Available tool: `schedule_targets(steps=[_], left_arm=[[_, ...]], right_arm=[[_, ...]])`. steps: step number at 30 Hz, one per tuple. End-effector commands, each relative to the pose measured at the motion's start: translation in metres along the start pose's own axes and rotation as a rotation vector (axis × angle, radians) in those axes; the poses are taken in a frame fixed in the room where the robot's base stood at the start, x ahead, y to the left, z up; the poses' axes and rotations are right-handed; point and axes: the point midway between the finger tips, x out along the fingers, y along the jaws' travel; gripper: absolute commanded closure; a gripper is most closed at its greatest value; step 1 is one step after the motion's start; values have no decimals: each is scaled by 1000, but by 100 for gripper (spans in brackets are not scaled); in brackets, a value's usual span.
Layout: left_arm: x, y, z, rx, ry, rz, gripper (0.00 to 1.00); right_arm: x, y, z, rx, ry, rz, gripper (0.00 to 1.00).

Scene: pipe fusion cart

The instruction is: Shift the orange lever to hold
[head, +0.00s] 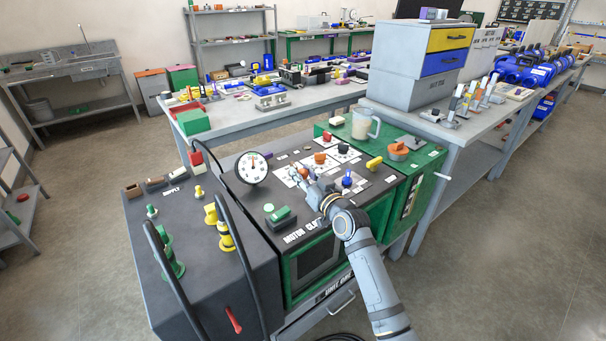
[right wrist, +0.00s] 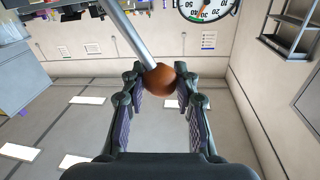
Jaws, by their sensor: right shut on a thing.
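The orange lever shows in the right wrist view as a metal rod ending in an orange-brown ball knob (right wrist: 161,79). The knob sits between the fingertips of my right gripper (right wrist: 161,84), which is shut on it. In the head view my right gripper (head: 308,187) is over the dark control panel on top of the green cart, and the orange knob (head: 304,173) shows at its fingertips. The fingers hide most of the lever and part of the markings around it. My left gripper is not in view.
A round white gauge (head: 252,168) stands left of the gripper. A clear jug (head: 362,124) stands behind. Black hoses arch at the left.

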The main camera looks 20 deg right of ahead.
Motion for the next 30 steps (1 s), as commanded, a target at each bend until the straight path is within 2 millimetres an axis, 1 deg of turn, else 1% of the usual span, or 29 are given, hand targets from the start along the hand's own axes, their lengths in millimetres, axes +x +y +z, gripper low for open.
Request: schedule_targets(steps=[5,7,11,13,15,18,26,27,30], left_arm=[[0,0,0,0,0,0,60],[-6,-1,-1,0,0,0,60],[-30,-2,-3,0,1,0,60],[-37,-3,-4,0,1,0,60],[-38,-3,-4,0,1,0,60],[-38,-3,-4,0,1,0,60],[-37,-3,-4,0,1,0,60],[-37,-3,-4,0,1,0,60],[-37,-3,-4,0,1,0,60]], right_arm=[[0,0,0,0,-1,0,100],[0,3,-4,19,-4,0,100],[3,21,-18,163,-27,4,100],[5,34,-20,264,-40,6,100],[6,45,-19,350,-51,7,100],[7,53,-18,419,-59,7,100],[7,53,-17,435,-59,6,100],[7,53,-17,435,-59,6,70],[7,53,-17,434,-59,6,56]])
